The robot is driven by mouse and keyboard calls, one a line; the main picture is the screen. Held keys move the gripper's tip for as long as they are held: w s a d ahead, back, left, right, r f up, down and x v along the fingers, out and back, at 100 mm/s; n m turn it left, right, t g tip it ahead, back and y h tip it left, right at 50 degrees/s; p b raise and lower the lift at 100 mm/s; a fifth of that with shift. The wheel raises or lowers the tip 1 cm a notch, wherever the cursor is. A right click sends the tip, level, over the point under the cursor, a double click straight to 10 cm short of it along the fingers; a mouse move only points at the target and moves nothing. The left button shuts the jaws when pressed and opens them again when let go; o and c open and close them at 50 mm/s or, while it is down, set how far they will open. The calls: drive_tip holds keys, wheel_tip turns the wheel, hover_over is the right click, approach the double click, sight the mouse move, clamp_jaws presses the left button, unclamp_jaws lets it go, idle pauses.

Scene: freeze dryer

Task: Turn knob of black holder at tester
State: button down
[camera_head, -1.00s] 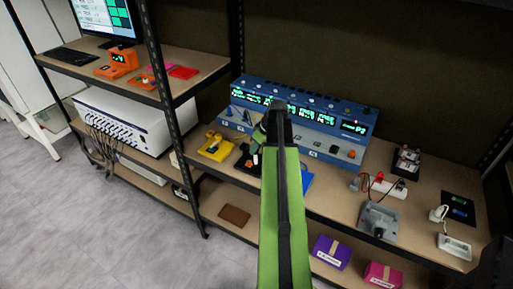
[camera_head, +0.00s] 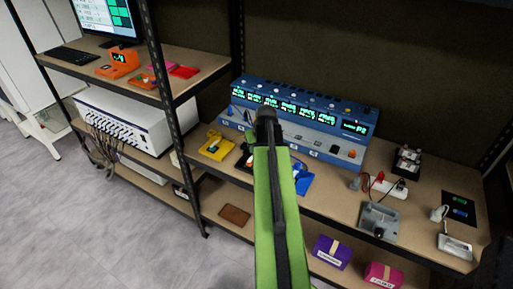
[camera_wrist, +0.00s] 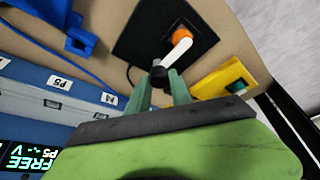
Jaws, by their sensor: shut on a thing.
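The black holder (camera_wrist: 140,40) lies flat on the shelf in the wrist view, with an orange part (camera_wrist: 181,33) and a white lever (camera_wrist: 177,52) on it. My gripper (camera_wrist: 159,75) has its two green fingers on either side of a small dark knob (camera_wrist: 158,72) at the holder's near edge, and is shut on it. The blue tester (camera_wrist: 50,87) is to the left, with port labels and a lit display. In the head view, the tester (camera_head: 318,137) stands at the back of the shelf, and my arm hides the gripper and most of the holder.
A yellow holder (camera_wrist: 220,80) is right of the black one, and a blue holder (camera_wrist: 81,42) is left of it. Cables run beside the black holder. A grey metal box (camera_head: 378,222) and a power strip (camera_head: 388,187) are farther right on the shelf.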

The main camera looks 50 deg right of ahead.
idle(0.3)
drive_tip(key=c, duration=1.2)
unclamp_jaws()
drive_tip(key=shift+o, duration=0.2)
drive_tip(key=p+v, duration=1.6)
drive_tip(key=v, duration=0.1)
drive_tip(key=shift+s, duration=0.15)
drive_tip(key=shift+a+r, duration=0.1)
